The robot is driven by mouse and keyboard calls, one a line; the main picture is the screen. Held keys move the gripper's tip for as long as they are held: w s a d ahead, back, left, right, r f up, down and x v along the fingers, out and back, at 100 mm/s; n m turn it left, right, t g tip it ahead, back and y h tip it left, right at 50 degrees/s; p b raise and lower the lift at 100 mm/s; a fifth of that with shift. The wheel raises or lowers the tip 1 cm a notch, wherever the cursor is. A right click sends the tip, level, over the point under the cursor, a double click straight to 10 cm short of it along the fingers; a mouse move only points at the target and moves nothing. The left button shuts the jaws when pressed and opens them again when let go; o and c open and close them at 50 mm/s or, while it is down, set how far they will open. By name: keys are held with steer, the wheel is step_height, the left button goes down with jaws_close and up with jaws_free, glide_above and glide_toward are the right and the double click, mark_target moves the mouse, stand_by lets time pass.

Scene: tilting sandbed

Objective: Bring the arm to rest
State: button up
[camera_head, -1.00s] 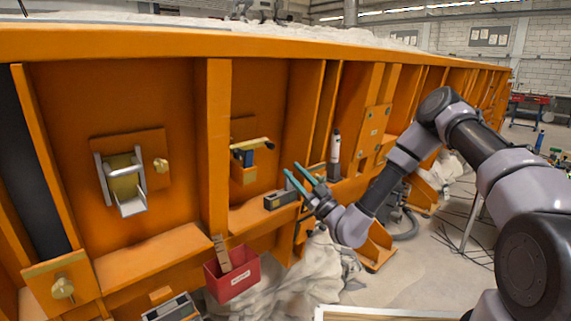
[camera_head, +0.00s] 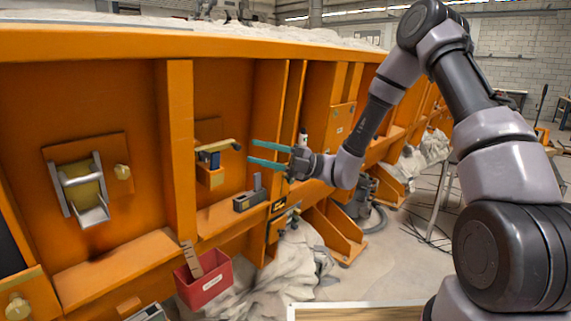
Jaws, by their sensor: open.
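My gripper (camera_head: 262,154) is open and empty, with two teal fingers pointing left. It hangs in front of the orange sandbed wall (camera_head: 110,110), above the lower ledge. My arm bends up to a high elbow at the top and comes down to its base at the right. The fingertips are a little right of a small device with a yellow handle (camera_head: 216,147). A dark block (camera_head: 249,199) sits on the ledge below the fingers. A white-topped cylinder (camera_head: 302,138) stands partly hidden behind my gripper.
A red bin (camera_head: 204,283) with a wooden piece in it hangs at the lower left. A silver latch bracket (camera_head: 82,188) and brass knob (camera_head: 122,171) are on the left panel. Draped grey cloth (camera_head: 285,275) lies beneath the ledge. Open floor (camera_head: 400,255) shows at the right.

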steer(key=s+d+r+n+h, duration=0.4)
steer(key=s+d+n+h, duration=0.7)
steer(key=n, duration=0.7)
steer(key=s+d+r+n+t+h, duration=0.1)
steer(key=d+r+n+t+h, duration=0.3)
steer(key=d, duration=0.6)
steer(key=s+d+r+n+t+h, duration=0.2)
steer(key=d+r+n+t+h, duration=0.2)
steer(key=d, duration=0.6)
step_height(320, 180, up, 2)
steer(key=n+t, duration=0.3)
steer(key=n, duration=0.1)
steer(key=shift+s+n, duration=0.15)
steer(key=shift+n, duration=0.15)
steer(key=shift+d+r, duration=0.1)
